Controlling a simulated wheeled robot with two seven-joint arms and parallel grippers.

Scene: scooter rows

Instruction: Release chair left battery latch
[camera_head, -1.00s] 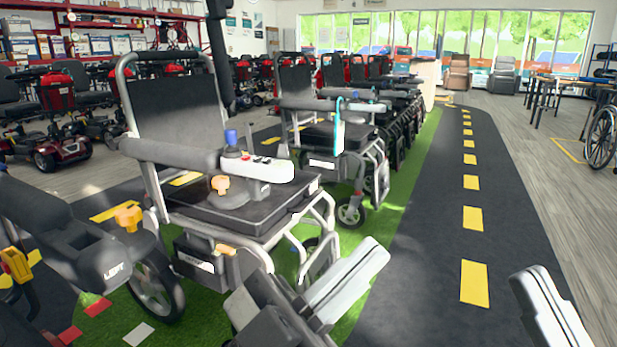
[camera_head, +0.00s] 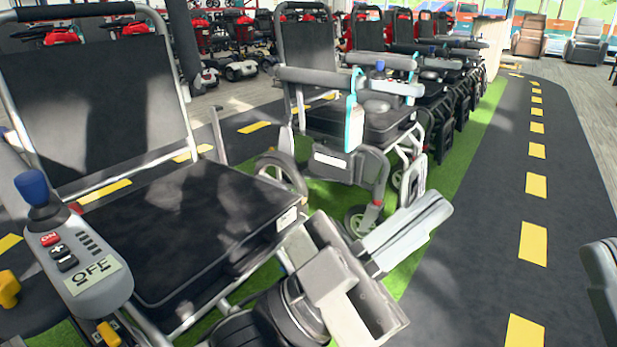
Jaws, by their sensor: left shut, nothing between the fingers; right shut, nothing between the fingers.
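The nearest power chair fills the left of the head view, with a black seat (camera_head: 200,220) and a tall black backrest (camera_head: 90,110). Its control pod (camera_head: 100,287) has a blue joystick knob (camera_head: 32,187), a red ON button and an OFF label. A small orange piece (camera_head: 108,333) shows below the pod; I cannot tell whether it is the battery latch. The battery under the seat is mostly hidden. My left gripper (camera_head: 432,215) is shut and empty, right of the seat's front edge, pointing up and right. My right gripper (camera_head: 603,280) is shut, cut off at the right edge.
A second chair (camera_head: 340,165) with a hanging white-and-teal tag (camera_head: 354,122) stands behind, followed by a row of chairs on green turf (camera_head: 465,180). A dark lane (camera_head: 480,270) with yellow dashes is clear at the right. A yellow knob (camera_head: 8,288) is at the left edge.

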